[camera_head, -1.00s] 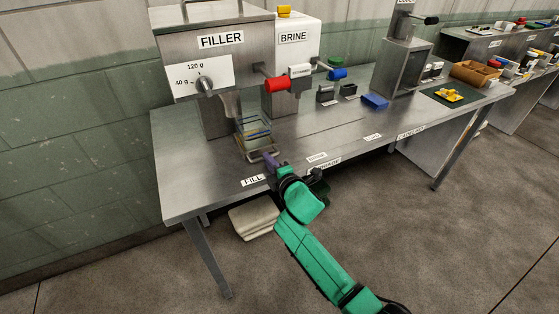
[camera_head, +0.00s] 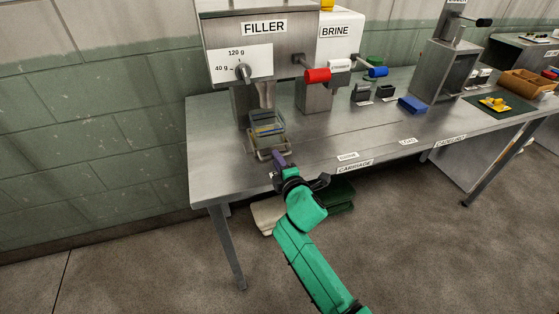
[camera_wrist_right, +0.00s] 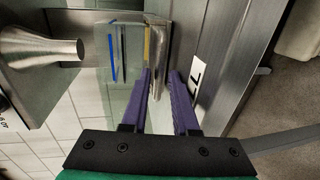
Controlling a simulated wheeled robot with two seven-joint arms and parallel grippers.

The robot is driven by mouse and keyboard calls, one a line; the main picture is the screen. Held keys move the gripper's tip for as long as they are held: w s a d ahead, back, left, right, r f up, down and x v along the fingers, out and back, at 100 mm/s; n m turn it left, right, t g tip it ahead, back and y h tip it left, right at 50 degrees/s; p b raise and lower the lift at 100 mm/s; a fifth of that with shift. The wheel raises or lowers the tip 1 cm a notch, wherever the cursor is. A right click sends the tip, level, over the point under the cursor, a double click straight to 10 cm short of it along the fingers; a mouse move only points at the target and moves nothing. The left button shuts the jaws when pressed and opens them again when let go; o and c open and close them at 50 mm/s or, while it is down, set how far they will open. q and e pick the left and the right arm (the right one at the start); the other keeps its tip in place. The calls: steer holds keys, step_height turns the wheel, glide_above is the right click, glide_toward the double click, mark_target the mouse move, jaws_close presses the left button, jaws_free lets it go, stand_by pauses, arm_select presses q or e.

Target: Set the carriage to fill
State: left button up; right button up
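The carriage (camera_head: 258,150) is a small open metal frame on the table below the filler spout. My right gripper (camera_head: 277,160) is at the carriage's front side. In the right wrist view its purple fingers (camera_wrist_right: 161,75) stand apart at a metal bar of the carriage; I cannot tell whether they clamp it. The FILL label is hidden behind the gripper in the head view; part of a label (camera_wrist_right: 198,80) shows beside the fingers. My left gripper is not in view.
The filler (camera_head: 264,45) with a dial and red handle (camera_head: 317,75) stands behind the carriage. The brine unit (camera_head: 337,50) with a blue handle is to its right. BRINE (camera_head: 347,157) and CARRIAGE (camera_head: 355,167) labels line the front edge.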

steer(key=v, duration=1.4)
steer(key=shift+s+r, duration=0.15)
steer(key=shift+s, duration=0.15)
steer(key=d+f+m+g+h, duration=0.1)
steer(key=d+f+m+g, duration=0.2)
steer(key=f, duration=0.8)
steer(key=d+f+m+g+h, duration=0.1)
steer(key=d+f+m+h, duration=0.2)
steer(key=f, duration=0.9)
steer(key=s+d+f+m+g, duration=0.2)
steer(key=s+d+f, duration=0.2)
steer(key=f, duration=0.3)
steer(key=s+d+f+m+g, duration=0.1)
steer(key=s+d+f+m, duration=0.1)
steer(key=s+d+f, duration=0.3)
steer(key=s+d+f+m+g, duration=0.2)
steer(key=s+f, duration=0.3)
steer(key=s, duration=0.4)
steer(key=s+d+f+m+g+h, duration=0.1)
steer(key=s+d+f+m, duration=0.3)
steer(key=s, duration=0.5)
steer(key=s+d+f+m+g+h, duration=0.1)
steer(key=s+d+f+m+g, duration=0.2)
steer(key=s+f, duration=0.5)
steer(key=shift+s+d+m+g, duration=0.3)
steer(key=shift+s+m, duration=0.15)
steer(key=shift+m, duration=0.05)
